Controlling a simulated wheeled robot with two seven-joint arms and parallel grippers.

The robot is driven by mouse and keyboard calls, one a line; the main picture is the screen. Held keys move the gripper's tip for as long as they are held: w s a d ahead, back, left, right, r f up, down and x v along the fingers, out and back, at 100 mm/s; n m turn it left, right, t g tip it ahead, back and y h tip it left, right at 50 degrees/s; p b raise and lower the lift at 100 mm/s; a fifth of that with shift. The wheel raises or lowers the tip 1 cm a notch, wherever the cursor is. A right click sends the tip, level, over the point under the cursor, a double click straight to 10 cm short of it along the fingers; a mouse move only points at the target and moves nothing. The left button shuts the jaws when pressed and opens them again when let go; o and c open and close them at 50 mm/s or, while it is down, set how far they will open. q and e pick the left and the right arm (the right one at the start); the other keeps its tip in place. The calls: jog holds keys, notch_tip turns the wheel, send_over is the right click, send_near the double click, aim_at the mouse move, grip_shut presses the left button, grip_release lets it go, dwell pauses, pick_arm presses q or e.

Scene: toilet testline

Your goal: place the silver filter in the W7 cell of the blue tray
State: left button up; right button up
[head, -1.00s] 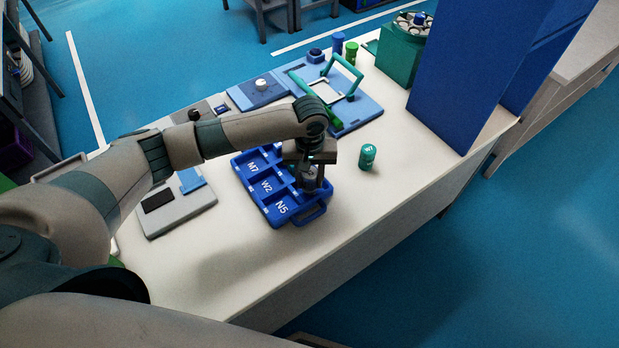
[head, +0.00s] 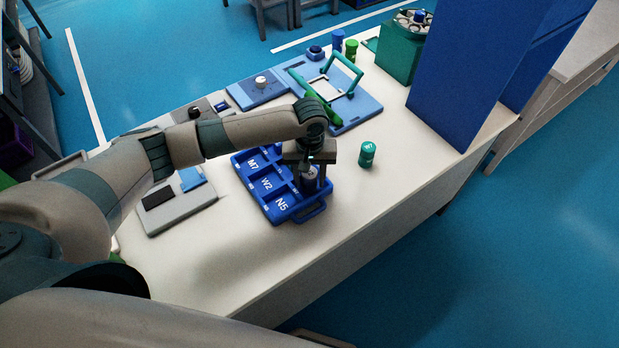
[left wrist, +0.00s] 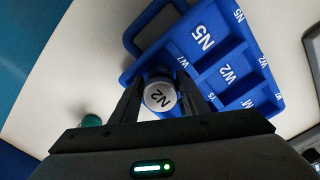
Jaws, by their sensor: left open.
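The blue tray (head: 281,214) lies on the white table, with printed labels M7, W2 and N5 in its cells. It also shows in the left wrist view (left wrist: 213,62). The silver filter (left wrist: 160,97), marked N2 on top, stands in a tray cell beside the small W7 rim label. It appears upright. My left gripper (left wrist: 161,84) is open, with its fingers on either side of the filter. In the head view my left gripper (head: 309,168) is over the tray's right side and partly hides the filter (head: 309,175). My right gripper is not in view.
A green canister (head: 367,154) stands right of the tray. A blue fixture with a green handle (head: 345,75) lies behind. A grey device (head: 172,208) is left of the tray. A tall blue panel (head: 470,80) stands at the right. The table front is clear.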

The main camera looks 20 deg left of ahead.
pick_arm(q)
jog(key=shift+r, duration=0.6)
notch_tip(320, 180, up, 9)
jog(key=b, duration=0.3)
jog(key=shift+r, duration=1)
